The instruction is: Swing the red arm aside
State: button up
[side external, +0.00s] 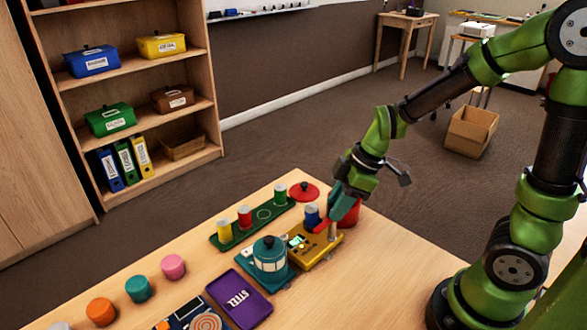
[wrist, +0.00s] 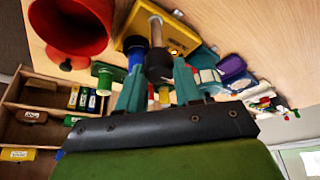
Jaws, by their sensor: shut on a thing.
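A yellow base (side external: 322,252) with a small lit panel stands on the table. A short red bar (side external: 321,226), which looks like the red arm, shows above it, partly hidden by my gripper. A grey post (side external: 332,231) rises at the base's right end. My gripper (side external: 331,208) is low over this end. In the wrist view, its teal fingers (wrist: 158,88) are closed around a dark upright peg (wrist: 158,64) above the yellow base (wrist: 181,36). I cannot tell how the peg joins the red bar. A blue cylinder (side external: 312,216) stands close beside the fingers.
A red cup (side external: 349,210) stands right behind my gripper. A green tray (side external: 248,229) with coloured cylinders, a teal lidded pot (side external: 269,256) and a purple tray (side external: 238,299) are to the left. The tabletop right of the yellow base is clear.

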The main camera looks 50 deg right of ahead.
jog(key=o, duration=1)
jog(key=v, duration=1.7)
jog(key=shift+a, duration=0.1)
jog(key=s+a+m+t, duration=0.1)
jog(key=a+m, duration=0.1)
jog(key=m, duration=0.2)
jog(key=s+a+f+m+t+h, duration=0.1)
jog(key=a+m, duration=0.1)
jog(key=m, duration=0.2)
jog(key=s+a+m+t, duration=0.2)
jog(key=m, duration=0.3)
jog(key=shift+f, duration=0.25)
